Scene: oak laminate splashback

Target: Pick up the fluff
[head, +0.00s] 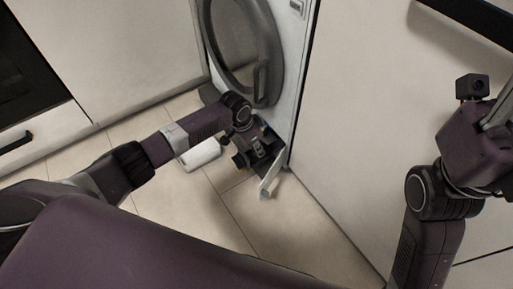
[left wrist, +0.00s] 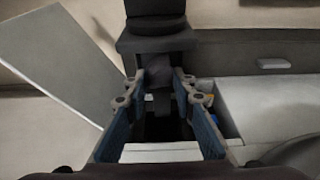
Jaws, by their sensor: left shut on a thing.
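My left gripper (head: 258,150) is low at the front of the white washer-type machine (head: 301,75), beside an open flap (head: 271,174) near the floor. In the left wrist view my left gripper (left wrist: 160,78) has its two blue-padded fingers converging on a small dark grey thing (left wrist: 158,77), which appears to be the fluff. It is shut on it. The fluff's shape and edges are hard to make out there, and in the head view it is hidden by the gripper. My right arm stands at the right; its gripper's fingers are beyond the picture edge.
A white rounded object (head: 200,154) is on the floor left of my left gripper. The machine's round door (head: 240,50) is above the gripper. Pale cabinet fronts (head: 385,130) stand to the right. The tiled floor (head: 185,215) in front is clear.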

